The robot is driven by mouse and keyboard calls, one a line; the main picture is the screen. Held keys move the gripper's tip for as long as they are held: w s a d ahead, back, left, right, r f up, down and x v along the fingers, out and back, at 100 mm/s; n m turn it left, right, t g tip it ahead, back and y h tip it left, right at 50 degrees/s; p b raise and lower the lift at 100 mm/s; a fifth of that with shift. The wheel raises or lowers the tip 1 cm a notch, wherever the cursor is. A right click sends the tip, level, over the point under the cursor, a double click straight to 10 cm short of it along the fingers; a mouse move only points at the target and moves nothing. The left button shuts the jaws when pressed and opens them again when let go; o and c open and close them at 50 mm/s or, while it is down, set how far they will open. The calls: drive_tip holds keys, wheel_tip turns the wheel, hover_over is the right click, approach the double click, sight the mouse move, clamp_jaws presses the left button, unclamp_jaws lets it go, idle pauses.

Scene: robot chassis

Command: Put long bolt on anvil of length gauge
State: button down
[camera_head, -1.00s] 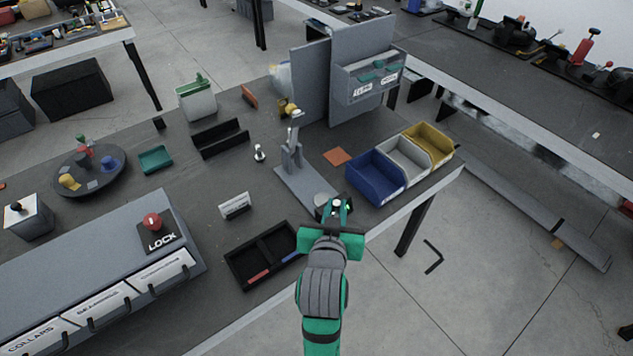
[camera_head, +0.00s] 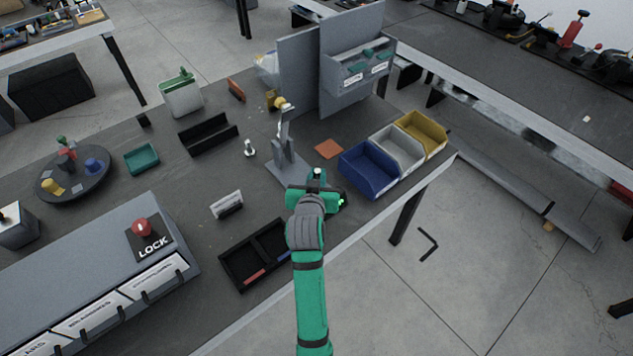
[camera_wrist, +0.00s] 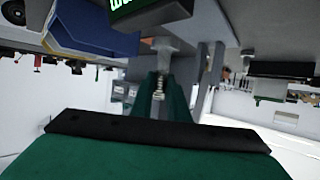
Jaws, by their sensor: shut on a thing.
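My gripper (camera_head: 317,178) is at the near end of the length gauge (camera_head: 286,162), a grey stand with a flat base and an upright post. In the wrist view, my gripper (camera_wrist: 159,92) is shut on a threaded metal bolt (camera_wrist: 158,86), held between the green fingertips. The gauge's dark box with a green-lit readout (camera_wrist: 150,10) is close by at the top of the wrist view. My gripper hides the anvil in the head view. I cannot tell whether the bolt touches it.
Blue, white and yellow bins (camera_head: 370,171) stand right of the gauge. An orange square (camera_head: 329,149) lies behind. A black divided tray (camera_head: 256,256) is at the near left, with a white label stand (camera_head: 227,204) beyond it. Another bolt (camera_head: 250,148) stands upright left of the gauge.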

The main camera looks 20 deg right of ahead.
drive_tip(key=shift+w+d+f, duration=0.15)
drive_tip(key=shift+w+f, duration=0.6)
drive_tip(key=shift+f, duration=1.6)
drive_tip(key=shift+f, duration=0.2)
drive_tip(key=c, duration=1.7)
unclamp_jaws()
drive_tip(key=shift+s+r, duration=0.1)
drive_tip(key=shift+r, duration=0.1)
drive_tip(key=v, duration=1.1)
drive_tip(key=shift+s+a+r, duration=0.1)
drive_tip(key=shift+s+a, duration=0.15)
drive_tip(key=shift+s, duration=0.1)
